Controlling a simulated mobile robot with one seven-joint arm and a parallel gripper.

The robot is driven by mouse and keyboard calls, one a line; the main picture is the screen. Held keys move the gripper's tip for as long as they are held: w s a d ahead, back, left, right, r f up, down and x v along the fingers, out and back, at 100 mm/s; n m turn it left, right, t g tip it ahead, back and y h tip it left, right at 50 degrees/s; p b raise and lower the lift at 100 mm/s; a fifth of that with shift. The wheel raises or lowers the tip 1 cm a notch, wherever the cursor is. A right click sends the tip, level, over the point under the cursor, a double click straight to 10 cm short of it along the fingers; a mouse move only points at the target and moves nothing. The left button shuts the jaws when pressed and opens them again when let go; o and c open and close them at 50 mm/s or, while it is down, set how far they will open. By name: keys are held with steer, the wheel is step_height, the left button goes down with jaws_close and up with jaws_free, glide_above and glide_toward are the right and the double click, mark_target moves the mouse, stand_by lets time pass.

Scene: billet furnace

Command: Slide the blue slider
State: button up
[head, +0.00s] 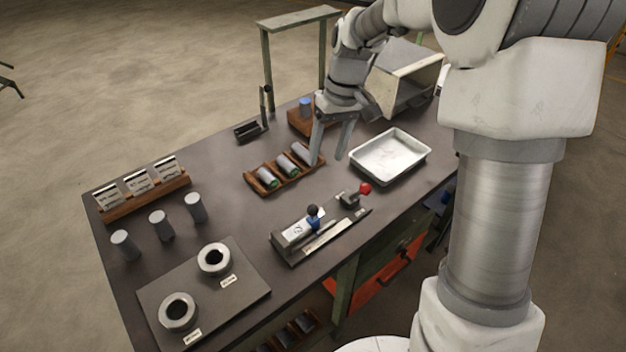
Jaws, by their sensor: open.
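The blue slider (312,221) is a small blue block with a dark round knob on top. It sits on a grey metal fixture (290,237) near the front edge of the table, beside a bright strip. A red-knobbed part (365,188) is at the fixture's right end. My gripper (328,162) is open, its two fingers pointing down, behind the fixture and apart from the slider. It hangs by the right end of a wooden rack (251,178) with several grey cylinders. I cannot tell whether a fingertip touches the rack.
A white tray (424,153) lies right of my gripper, with a box-shaped furnace (403,92) behind it. Several upright grey cylinders (194,207) and a dark plate (237,292) with two rings are at left. The dark tabletop between rack and fixture is clear.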

mark_target(312, 206)
steer(key=a+f, duration=0.1)
steer(key=f, duration=0.4)
steer(key=a+f, duration=0.1)
steer(key=f, duration=0.5)
steer(key=s+a+f, duration=0.1)
steer(key=f, duration=0.5)
steer(key=shift+s+a+f, duration=0.1)
steer(key=c, duration=1)
steer(key=shift+a, duration=0.1)
jaws_close()
steer(key=shift+s, duration=0.1)
